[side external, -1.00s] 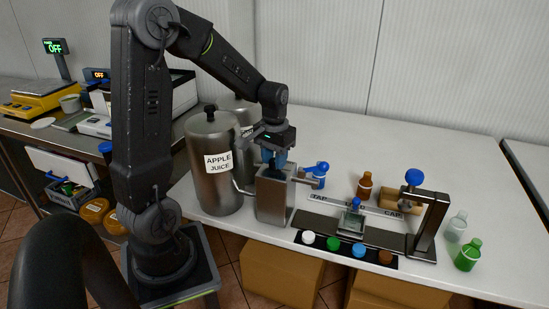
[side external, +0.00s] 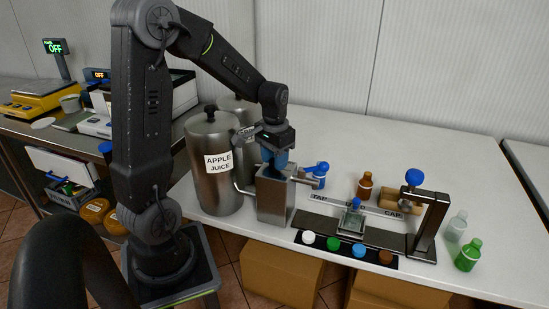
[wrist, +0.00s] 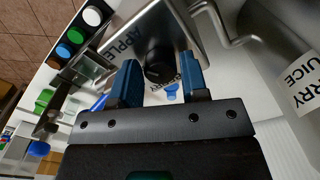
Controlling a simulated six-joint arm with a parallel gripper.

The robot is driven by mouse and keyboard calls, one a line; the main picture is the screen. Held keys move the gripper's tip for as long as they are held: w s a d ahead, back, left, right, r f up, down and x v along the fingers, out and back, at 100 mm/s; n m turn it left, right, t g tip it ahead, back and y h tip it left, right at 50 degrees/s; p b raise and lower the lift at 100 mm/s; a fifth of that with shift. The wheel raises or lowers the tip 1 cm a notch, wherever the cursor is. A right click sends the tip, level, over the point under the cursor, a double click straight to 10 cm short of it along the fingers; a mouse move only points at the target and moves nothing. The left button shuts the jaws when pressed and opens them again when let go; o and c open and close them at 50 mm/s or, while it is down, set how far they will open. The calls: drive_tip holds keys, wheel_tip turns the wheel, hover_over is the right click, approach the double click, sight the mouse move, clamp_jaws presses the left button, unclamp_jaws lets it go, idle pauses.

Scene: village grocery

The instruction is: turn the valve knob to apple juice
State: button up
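The valve knob (wrist: 158,64) is round and black, on top of the metal valve box (side external: 272,205). In the wrist view the box top carries an APPLE label (wrist: 118,44) and, on the other side of the knob, a partly covered label ending in "RRY". My gripper (wrist: 160,82) points down over the box. Its two blue fingers stand apart, one on each side of the knob; a narrow gap seems to show, so contact is unclear. In the side view the fingers hide the knob. The steel apple juice tank (side external: 212,185) stands left of the box.
A second tank (side external: 235,107) stands behind; the wrist view shows its cherry juice label (wrist: 301,88). Right of the box are a capping stand (side external: 430,225), a brown bottle (side external: 365,186), a green bottle (side external: 468,255) and a row of caps (side external: 334,244). The back of the table is clear.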

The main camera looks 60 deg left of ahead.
drive_tip(key=o, duration=0.3)
wheel_tip(320, 180, up, 14)
idle(0.6)
drive_tip(key=shift+f, duration=0.1)
drive_tip(key=s+d+f+m+t, duration=0.1)
drive_tip(key=s+d+m+t, duration=0.1)
drive_tip(key=s+d, duration=0.3)
drive_tip(key=s+d+f+m+t, duration=0.1)
drive_tip(key=s+d+t, duration=0.2)
drive_tip(key=d, duration=1)
drive_tip(key=s, duration=0.3)
drive_tip(key=shift+d+m+t, duration=0.3)
drive_tip(key=shift+d+m, duration=0.05)
drive_tip(key=shift+m, duration=0.05)
